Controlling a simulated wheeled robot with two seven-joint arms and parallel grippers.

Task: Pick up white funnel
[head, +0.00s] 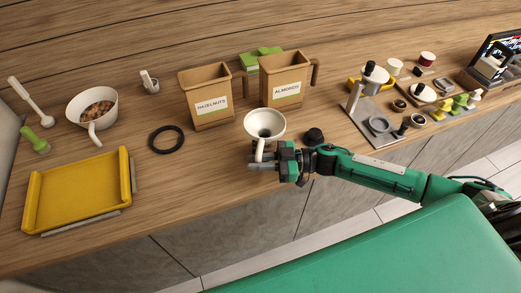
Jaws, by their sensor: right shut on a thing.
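My right gripper (262,160) reaches in from the right and is shut on the funnel's lower part. The fingers partly hide the funnel there. I cannot tell whether the funnel touches the counter. My left gripper is not in view.
Hazelnuts (207,96) and almonds (285,80) containers stand behind the funnel. A black ring (166,139), a white bowl (93,106) of nuts and a yellow tray (78,190) lie left. A grey stand (379,125) with small items stands right. Bare counter lies left of the gripper.

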